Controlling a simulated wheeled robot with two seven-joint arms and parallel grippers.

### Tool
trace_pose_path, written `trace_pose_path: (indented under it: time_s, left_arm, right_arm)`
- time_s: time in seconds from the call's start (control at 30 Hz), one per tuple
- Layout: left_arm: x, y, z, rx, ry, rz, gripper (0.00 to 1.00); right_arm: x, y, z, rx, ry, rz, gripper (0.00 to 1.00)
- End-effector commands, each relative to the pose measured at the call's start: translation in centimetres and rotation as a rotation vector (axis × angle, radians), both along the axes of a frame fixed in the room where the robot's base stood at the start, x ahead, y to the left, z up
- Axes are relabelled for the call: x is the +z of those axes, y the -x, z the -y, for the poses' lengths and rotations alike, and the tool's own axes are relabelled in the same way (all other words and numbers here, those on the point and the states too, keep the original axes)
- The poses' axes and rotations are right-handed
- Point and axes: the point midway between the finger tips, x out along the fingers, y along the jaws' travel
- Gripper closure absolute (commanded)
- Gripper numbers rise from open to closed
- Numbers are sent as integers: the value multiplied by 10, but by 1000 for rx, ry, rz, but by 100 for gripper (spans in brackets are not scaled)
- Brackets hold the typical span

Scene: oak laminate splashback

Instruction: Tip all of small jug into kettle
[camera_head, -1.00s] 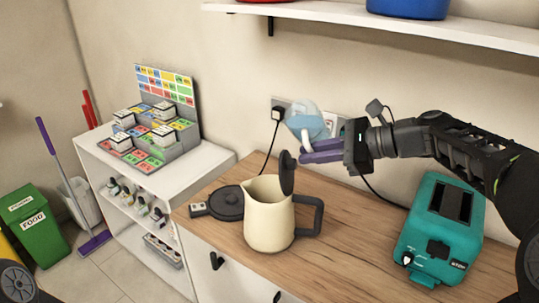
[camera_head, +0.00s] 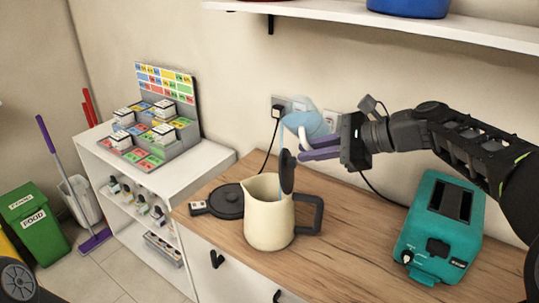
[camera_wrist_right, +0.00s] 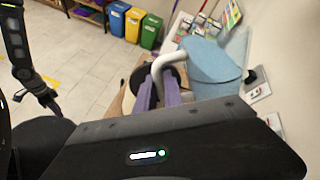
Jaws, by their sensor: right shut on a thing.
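The small jug (camera_head: 309,122) is pale blue with a white handle (camera_wrist_right: 166,66). My right gripper (camera_head: 318,152), with purple fingers, is shut on the handle and holds the jug tilted above the kettle. A thin pale blue stream (camera_head: 281,150) falls from its lip toward the kettle's mouth. The cream kettle (camera_head: 268,222) stands upright on the worktop, its dark lid (camera_head: 287,172) raised and its dark handle to the right. The jug also shows in the right wrist view (camera_wrist_right: 210,62). The kettle's inside and the jug's contents are hidden. My left gripper is not seen.
A dark round kettle base (camera_head: 229,202) lies left of the kettle. A teal toaster (camera_head: 440,228) stands at the right of the worktop (camera_head: 345,240). Wall sockets (camera_head: 330,118) are behind the jug, and a shelf (camera_head: 420,28) hangs above. Worktop between kettle and toaster is clear.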

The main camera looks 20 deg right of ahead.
Motion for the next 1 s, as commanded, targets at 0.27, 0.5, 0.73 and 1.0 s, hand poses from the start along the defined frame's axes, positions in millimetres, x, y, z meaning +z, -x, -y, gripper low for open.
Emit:
trace_pose_path:
  time_s: [0.27, 0.5, 0.73, 1.0]
  left_arm:
    - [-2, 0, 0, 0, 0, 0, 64]
    - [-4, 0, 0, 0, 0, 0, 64]
    - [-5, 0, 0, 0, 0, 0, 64]
    - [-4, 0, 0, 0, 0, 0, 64]
  right_arm:
    - [-1, 0, 0, -5, 29, 12, 100]
    - [-3, 0, 0, -8, 56, 18, 100]
    - [-5, 0, 0, -12, 79, 26, 100]
    - [-4, 0, 0, -16, 109, 35, 100]
